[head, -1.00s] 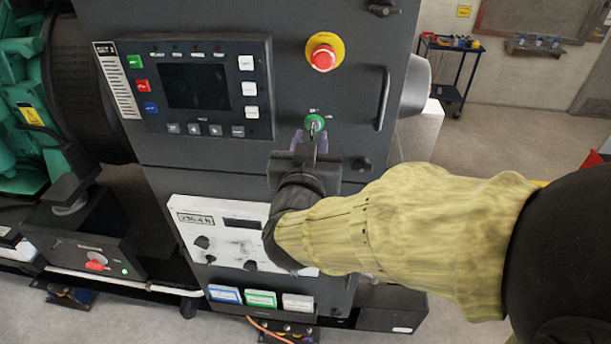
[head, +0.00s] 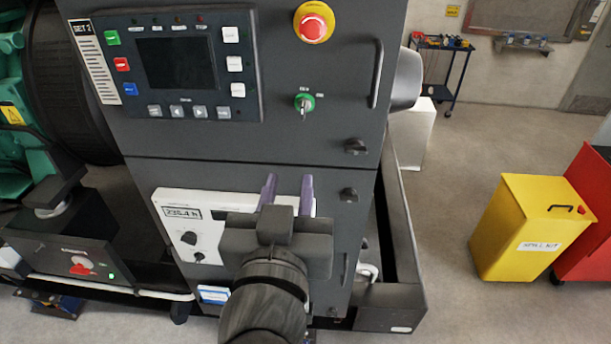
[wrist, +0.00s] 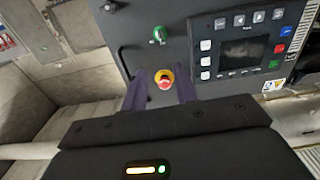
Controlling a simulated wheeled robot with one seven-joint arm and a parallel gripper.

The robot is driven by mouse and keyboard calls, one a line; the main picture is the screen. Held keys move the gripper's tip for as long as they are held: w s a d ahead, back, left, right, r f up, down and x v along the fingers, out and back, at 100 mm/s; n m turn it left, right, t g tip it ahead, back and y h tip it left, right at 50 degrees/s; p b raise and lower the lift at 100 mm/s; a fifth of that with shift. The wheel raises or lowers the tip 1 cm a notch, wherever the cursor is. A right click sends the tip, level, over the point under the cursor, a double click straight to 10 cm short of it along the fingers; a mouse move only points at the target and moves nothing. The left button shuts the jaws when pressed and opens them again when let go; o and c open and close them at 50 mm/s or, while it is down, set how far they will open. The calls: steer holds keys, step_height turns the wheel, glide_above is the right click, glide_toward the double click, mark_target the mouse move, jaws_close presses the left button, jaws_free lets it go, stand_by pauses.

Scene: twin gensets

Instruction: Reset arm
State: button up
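My gripper (head: 288,194) is in front of the lower part of the dark genset cabinet, below the green key switch (head: 304,103). Its two purple fingers stand apart with nothing between them. In the wrist view my gripper (wrist: 160,92) also shows spread fingers, with the red emergency stop button (wrist: 164,78) appearing between them beyond the tips. The key switch also shows in the wrist view (wrist: 159,35). The head view shows the red stop button on its yellow ring (head: 314,25) above the key switch. My gripper and wrist hide part of the white panel (head: 175,208).
The control panel with a dark screen (head: 176,63) is at the upper left of the cabinet. A yellow bin (head: 520,225) and a red cabinet (head: 588,215) stand at the right. A tool trolley (head: 440,70) is at the back. Floor between cabinet and bin is clear.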

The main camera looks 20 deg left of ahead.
steer(key=shift+w, duration=0.1)
stand_by(0.4)
steer(key=w+d+f+g+b, duration=0.1)
steer(key=w+d+f+g, duration=0.25)
steer(key=w+f, duration=0.4)
steer(key=w+d+f+g+b, duration=0.1)
steer(key=w+d+f+g, duration=0.1)
steer(key=w+d+f, duration=0.4)
steer(key=s+d+f+m+g+h, duration=0.2)
steer(key=d+f+g, duration=0.2)
steer(key=d+f, duration=0.4)
steer(key=s+d+f+m+g+h, duration=0.1)
steer(key=d+f+g, duration=0.4)
steer(key=d, duration=0.8)
step_height(320, 180, down, 3)
steer(key=s+h, duration=0.1)
steer(key=h, duration=0.1)
steer(key=shift+s+m+h+b, duration=0.15)
steer(key=shift+m+h+b, duration=0.15)
steer(key=shift+m+b, duration=0.1)
steer(key=shift+f, duration=0.1)
